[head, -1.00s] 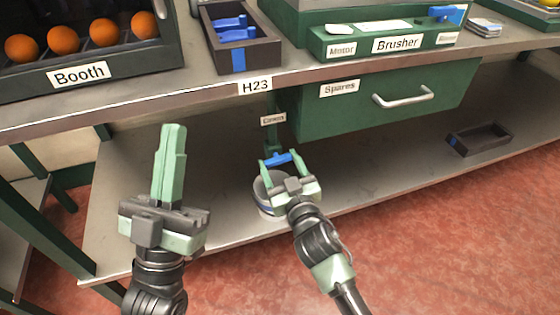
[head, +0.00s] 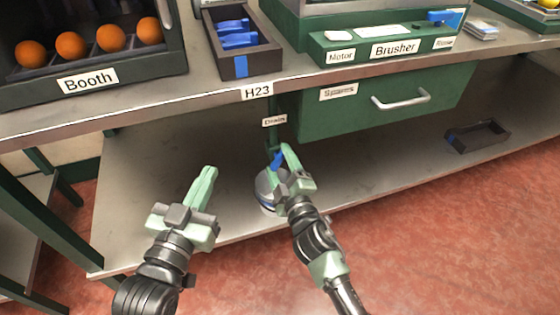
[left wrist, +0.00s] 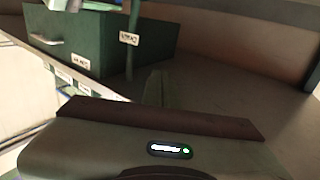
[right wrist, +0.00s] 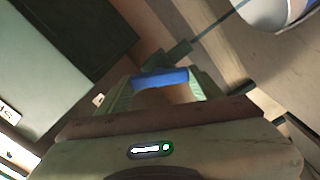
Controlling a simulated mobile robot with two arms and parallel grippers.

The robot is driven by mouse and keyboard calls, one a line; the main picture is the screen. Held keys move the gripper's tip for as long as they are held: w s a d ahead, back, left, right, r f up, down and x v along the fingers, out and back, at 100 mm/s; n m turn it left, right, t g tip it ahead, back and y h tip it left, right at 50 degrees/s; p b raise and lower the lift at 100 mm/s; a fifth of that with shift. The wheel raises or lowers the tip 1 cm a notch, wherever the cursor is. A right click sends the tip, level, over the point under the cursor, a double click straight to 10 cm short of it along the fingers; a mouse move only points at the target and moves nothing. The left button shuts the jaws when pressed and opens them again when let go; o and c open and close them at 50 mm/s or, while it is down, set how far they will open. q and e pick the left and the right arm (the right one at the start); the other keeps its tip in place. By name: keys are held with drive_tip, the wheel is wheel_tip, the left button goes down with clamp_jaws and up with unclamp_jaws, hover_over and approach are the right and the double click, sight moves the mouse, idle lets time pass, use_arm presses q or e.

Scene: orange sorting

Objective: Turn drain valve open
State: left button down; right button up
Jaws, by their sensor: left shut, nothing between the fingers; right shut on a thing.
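The drain valve has a blue handle (head: 277,160) on a green pipe (head: 274,135), under a small "Drain" label (head: 274,121) below the table edge. My right gripper (head: 283,160) is shut on the blue handle. In the right wrist view the handle (right wrist: 160,78) lies between the fingers. In the head view the handle is tilted steeply. A grey bucket (head: 262,187) stands below the valve, partly hidden by the right gripper; its edge shows in the right wrist view (right wrist: 270,12). My left gripper (head: 209,172) is shut and empty, left of the bucket over the lower shelf.
The lower shelf (head: 140,190) is mostly clear. A dark tray (head: 477,138) lies on its right. Above are the green "Spares" drawer (head: 340,115), the table edge (head: 180,104), the "Booth" with oranges and a box of blue things (head: 240,60).

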drive_tip(key=n, duration=0.3)
drive_tip(key=shift+n, duration=0.3)
use_arm(q)
drive_tip(key=shift+a+f+g, duration=0.1)
drive_tip(key=shift+f+g, duration=0.4)
drive_tip(key=shift+f, duration=0.25)
use_arm(e)
drive_tip(key=shift+f+n, duration=0.15)
drive_tip(key=shift+n, duration=0.95)
use_arm(q)
drive_tip(key=shift+s, duration=0.1)
use_arm(e)
drive_tip(key=o, duration=1.4)
drive_tip(key=shift+a, duration=0.1)
drive_tip(key=shift+c, duration=0.2)
drive_tip(key=shift+s, duration=0.1)
use_arm(q)
drive_tip(key=shift+s+a+f+g+p, duration=0.1)
drive_tip(key=shift+a+f+g+p, duration=0.1)
drive_tip(key=shift+f+g, duration=0.3)
drive_tip(key=shift+s+a+f+g+p, duration=0.1)
drive_tip(key=shift+f+g+p, duration=0.1)
drive_tip(key=shift+f, duration=0.45)
use_arm(e)
drive_tip(key=v, duration=0.7)
drive_tip(key=shift+s, duration=0.35)
